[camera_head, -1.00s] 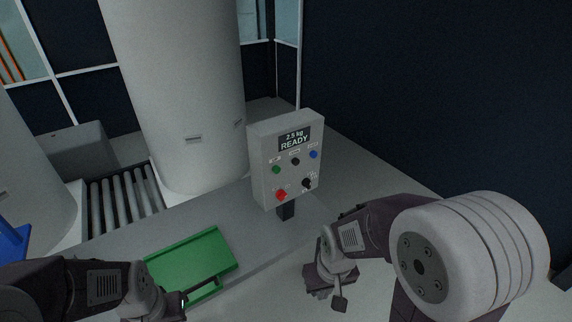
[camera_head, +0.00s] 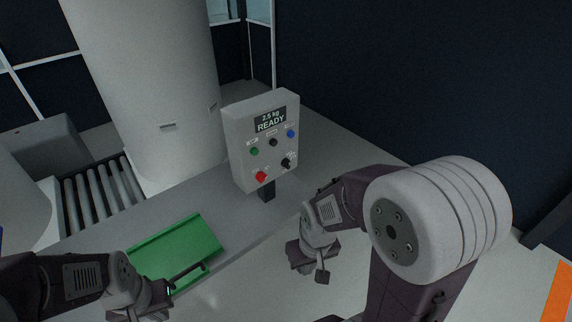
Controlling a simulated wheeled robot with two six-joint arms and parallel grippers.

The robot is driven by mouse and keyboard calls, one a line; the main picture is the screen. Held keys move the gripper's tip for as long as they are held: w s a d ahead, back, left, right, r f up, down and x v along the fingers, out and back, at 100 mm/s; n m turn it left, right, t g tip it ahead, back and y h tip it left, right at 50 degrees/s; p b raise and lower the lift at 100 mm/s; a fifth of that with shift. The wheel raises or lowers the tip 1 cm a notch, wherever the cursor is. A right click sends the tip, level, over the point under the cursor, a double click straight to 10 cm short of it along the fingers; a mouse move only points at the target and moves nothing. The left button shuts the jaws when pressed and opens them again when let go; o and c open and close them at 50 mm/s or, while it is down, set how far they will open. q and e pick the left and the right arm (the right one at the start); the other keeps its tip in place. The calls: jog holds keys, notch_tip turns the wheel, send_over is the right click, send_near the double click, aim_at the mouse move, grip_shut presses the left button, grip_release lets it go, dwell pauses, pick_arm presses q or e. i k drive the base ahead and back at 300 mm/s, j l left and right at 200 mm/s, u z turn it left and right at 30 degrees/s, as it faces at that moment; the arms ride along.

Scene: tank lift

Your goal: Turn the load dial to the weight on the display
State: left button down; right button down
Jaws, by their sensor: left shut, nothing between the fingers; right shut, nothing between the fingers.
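The control box (camera_head: 238,133) stands on a dark post right of the large white tank. Its display (camera_head: 270,120) reads "2.5 kg READY". Below it are a green button (camera_head: 254,151), a black button (camera_head: 273,142), a blue button (camera_head: 291,133) and a red knob (camera_head: 262,176). The black dial (camera_head: 287,163) is at the lower right of the panel; its pointer setting is too small to read. My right gripper (camera_head: 322,277) is shut and empty, below and right of the box, apart from it. My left gripper (camera_head: 166,305) is shut and empty, near the green tray.
The green tray (camera_head: 190,241) with a dark handle lies on the grey surface at lower left. A white tank (camera_head: 150,90) and a roller conveyor (camera_head: 100,203) are at the left. A dark wall is at the right. The space between my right gripper and the box looks clear.

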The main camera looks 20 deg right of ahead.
aim_at(285, 163)
jog(key=l, duration=0.8)
jog(key=k+l, duration=0.1)
jog(key=l, duration=0.65)
jog(key=i+l+u, duration=0.05)
